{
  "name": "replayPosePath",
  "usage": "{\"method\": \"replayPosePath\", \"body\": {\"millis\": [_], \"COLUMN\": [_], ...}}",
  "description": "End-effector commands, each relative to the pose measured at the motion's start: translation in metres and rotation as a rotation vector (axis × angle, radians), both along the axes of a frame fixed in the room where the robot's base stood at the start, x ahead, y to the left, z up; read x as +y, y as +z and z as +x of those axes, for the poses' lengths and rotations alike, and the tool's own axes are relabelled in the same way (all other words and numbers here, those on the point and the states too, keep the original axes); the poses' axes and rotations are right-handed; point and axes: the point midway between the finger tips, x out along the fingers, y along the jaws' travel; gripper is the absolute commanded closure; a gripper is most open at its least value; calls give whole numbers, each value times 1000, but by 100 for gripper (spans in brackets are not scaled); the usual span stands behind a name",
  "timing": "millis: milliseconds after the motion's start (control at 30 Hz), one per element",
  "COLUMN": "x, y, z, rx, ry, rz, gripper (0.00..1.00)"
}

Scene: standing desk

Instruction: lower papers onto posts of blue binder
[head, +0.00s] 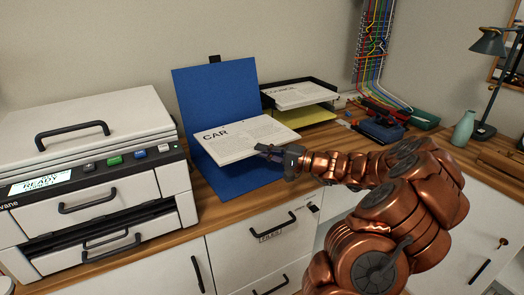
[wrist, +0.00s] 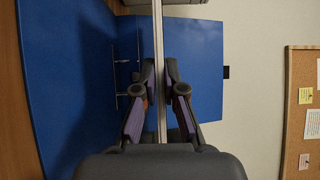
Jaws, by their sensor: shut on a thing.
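The papers (head: 243,137) are a white stack with "CAR" printed on top, held roughly level above the blue binder (head: 213,95). My gripper (head: 278,152) is shut on their near right edge; in the wrist view the stack (wrist: 158,50) shows edge-on between the two fingers (wrist: 160,88). The binder stands open on the desk, one cover upright and the other flat. In the wrist view its metal posts (wrist: 128,94) rise near the fold, apart from the stack. The papers hide the posts in the head view.
A white printer (head: 85,160) stands close on the left. A black tray (head: 300,93) with papers is behind on the right. A stapler-like blue tool (head: 378,130), a green vase (head: 463,128) and a lamp (head: 490,42) are further right.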

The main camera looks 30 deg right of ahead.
Motion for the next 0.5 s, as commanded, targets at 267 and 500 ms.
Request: {"method": "replayPosePath", "body": {"millis": [267, 500], "x": [1, 2], "y": [-1, -10], "z": [-1, -1], "rx": [-4, -2], "ry": [1, 1], "rz": [0, 1], "gripper": [100, 100]}}
